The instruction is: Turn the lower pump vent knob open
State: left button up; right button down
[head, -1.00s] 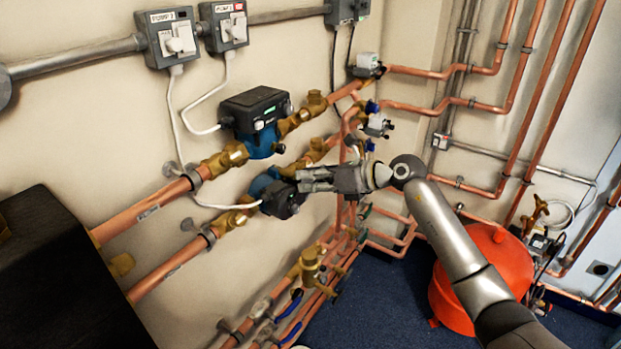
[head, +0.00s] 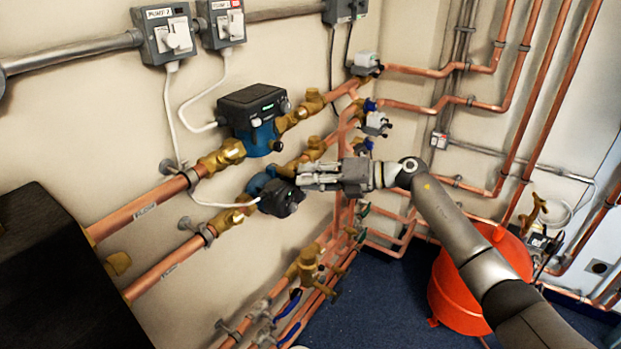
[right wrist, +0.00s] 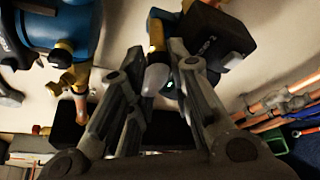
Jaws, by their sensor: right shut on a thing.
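The lower pump (head: 281,197), with a dark head and blue body, sits on the lower copper pipe. My right gripper (head: 300,180) reaches in from the right and its fingertips are at the pump's front. The vent knob is hidden behind the fingers in the head view. In the right wrist view my right gripper (right wrist: 157,62) has its fingers on both sides of a small pale part (right wrist: 156,78), apparently the vent knob, and is shut on it. How far the knob is turned cannot be told. My left gripper is not in view.
The upper pump (head: 254,118) is just above, with a white cable near it. Brass valves (head: 306,265) and copper pipes run below and to the right. A red vessel (head: 470,285) stands on the blue floor. A black box (head: 60,280) fills the lower left.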

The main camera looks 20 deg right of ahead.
dwell(0.3)
jog(key=c, duration=1.3)
grip_release()
jog(key=shift+d, duration=0.1)
jog(key=v, duration=1.2)
jog(key=shift+f, duration=0.1)
